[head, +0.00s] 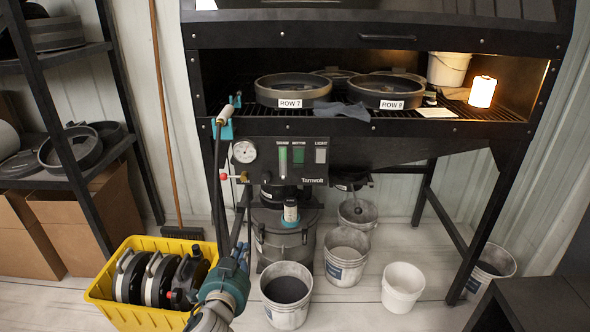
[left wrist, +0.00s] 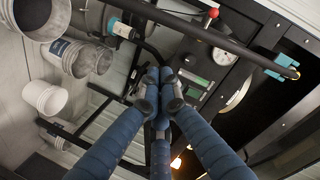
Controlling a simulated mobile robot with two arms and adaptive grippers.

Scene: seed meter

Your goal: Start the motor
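The dark control panel (head: 307,176) hangs under the bench's front edge. It carries a green indicator strip, a green switch labelled MOTOR (head: 299,156) and a grey switch labelled LIGHT (head: 320,155). The panel also shows in the left wrist view (left wrist: 213,72), beyond my fingers. Contact with the panel cannot be told. My right gripper is not in view.
A round gauge (head: 244,151) and a red knob (head: 223,177) sit left of the panel. A hose hangs beside my left arm. A grey canister (head: 284,240) and several buckets stand below. A yellow crate (head: 108,317) stands at left. Two labelled round pans sit on the bench.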

